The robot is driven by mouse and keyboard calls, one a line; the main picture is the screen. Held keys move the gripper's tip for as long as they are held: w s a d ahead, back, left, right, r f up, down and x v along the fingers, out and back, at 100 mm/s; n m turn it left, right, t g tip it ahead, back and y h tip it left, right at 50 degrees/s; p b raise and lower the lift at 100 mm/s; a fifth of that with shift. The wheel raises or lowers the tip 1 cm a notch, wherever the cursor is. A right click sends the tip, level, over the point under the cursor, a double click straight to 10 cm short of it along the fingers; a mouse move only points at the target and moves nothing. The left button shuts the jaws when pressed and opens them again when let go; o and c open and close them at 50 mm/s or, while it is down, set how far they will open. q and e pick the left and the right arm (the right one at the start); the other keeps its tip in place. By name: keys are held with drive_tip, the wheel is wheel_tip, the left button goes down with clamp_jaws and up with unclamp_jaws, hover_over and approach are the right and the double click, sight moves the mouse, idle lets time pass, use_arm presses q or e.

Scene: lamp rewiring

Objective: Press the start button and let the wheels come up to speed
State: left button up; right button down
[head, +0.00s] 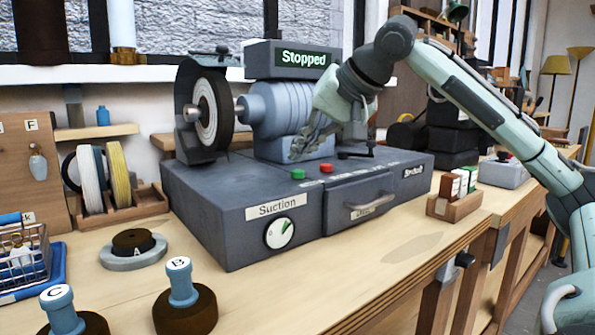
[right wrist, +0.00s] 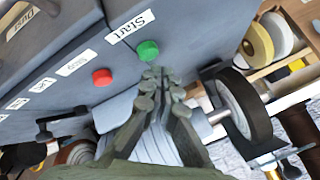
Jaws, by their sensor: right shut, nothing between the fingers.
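The bench grinder (head: 275,108) stands on a dark grey cabinet (head: 225,205). Its wheel (head: 208,110) shows on the left side, and the display (head: 303,58) above reads "Stopped". The green button (head: 298,174), labelled "Start" in the right wrist view (right wrist: 148,50), sits on the cabinet top beside a red button (head: 327,168). My right gripper (head: 304,146) is shut and empty, in front of the grinder body and close to the green button. In the right wrist view its fingertips (right wrist: 160,74) appear just short of the green button; I cannot tell the exact gap. My left gripper is not in view.
A Suction dial (head: 279,233) and a drawer handle (head: 370,206) are on the cabinet front. A small wooden box (head: 455,207) stands to the right. Knobs marked B (head: 181,284) and C (head: 60,308) stand front left. The tabletop before the cabinet is largely clear.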

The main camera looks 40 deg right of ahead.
sight(301, 171)
idle(0.8)
drive_tip(key=shift+f+b, duration=0.4)
drive_tip(key=shift+f+b, duration=0.5)
idle(0.5)
drive_tip(key=shift+r, duration=0.15)
drive_tip(key=shift+r+p, duration=0.75)
drive_tip(key=shift+p, duration=0.15)
wheel_tip(301, 171, up, 5)
drive_tip(key=p, duration=0.5)
idle(0.8)
